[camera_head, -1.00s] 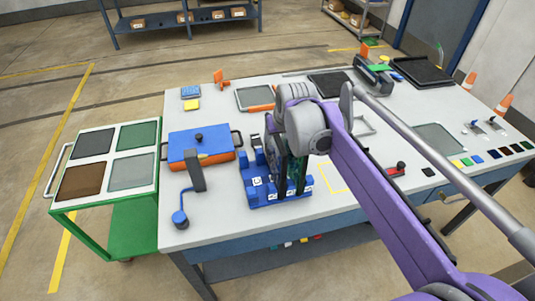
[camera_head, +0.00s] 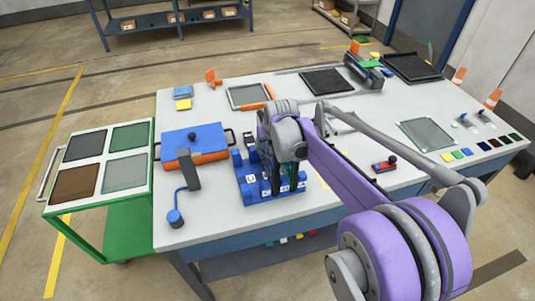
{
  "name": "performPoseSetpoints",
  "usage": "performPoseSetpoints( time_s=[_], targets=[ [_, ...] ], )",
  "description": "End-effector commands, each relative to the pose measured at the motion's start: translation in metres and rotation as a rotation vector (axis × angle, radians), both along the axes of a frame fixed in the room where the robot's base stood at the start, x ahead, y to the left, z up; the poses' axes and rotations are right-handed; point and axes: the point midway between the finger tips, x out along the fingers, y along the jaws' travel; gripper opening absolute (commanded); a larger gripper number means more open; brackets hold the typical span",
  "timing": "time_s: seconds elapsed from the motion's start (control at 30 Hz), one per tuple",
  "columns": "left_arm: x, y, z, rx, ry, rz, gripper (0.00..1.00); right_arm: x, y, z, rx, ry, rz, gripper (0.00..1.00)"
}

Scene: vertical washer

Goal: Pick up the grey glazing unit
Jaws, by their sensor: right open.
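A blue slotted rack (camera_head: 262,197) with white labels stands near the front of the table. My right gripper (camera_head: 281,172) is over the rack, its fingers pointing down, and is open. A dark green upright pane (camera_head: 291,178) shows beside the fingers in the rack. The gripper and wrist hide much of the rack's slots, so I cannot tell which pane in it is the grey glazing unit, or whether the fingers touch one. My left gripper is not in view.
A green cart (camera_head: 125,228) at the left has dark grey, green, brown and light grey panels on top. A blue and orange box (camera_head: 207,137) and a grey handheld tool (camera_head: 190,170) stand left of the rack. A glass panel (camera_head: 427,133) lies at the right.

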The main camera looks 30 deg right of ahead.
Motion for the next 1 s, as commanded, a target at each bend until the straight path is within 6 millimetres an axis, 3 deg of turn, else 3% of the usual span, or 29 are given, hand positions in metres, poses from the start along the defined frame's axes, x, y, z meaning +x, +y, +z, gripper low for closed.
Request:
performPoseSetpoints(
  time_s=[0.57, 0.87, 0.9, 1.0],
  targets=[
    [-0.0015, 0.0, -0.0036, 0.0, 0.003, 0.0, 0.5, -0.0002, 0.0001, -0.0046, 0.0, 0.0, 0.0, 0.58],
    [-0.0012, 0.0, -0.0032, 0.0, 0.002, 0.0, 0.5, -0.0002, 0.0001, -0.004, 0.0, 0.0, 0.0, 0.04],
    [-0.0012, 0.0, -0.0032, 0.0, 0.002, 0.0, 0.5, -0.0001, 0.0001, -0.004, 0.0, 0.0, 0.0, 0.0],
    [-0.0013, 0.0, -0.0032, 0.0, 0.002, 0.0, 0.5, -0.0001, 0.0001, -0.004, 0.0, 0.0, 0.0, 0.0]
  ],
)
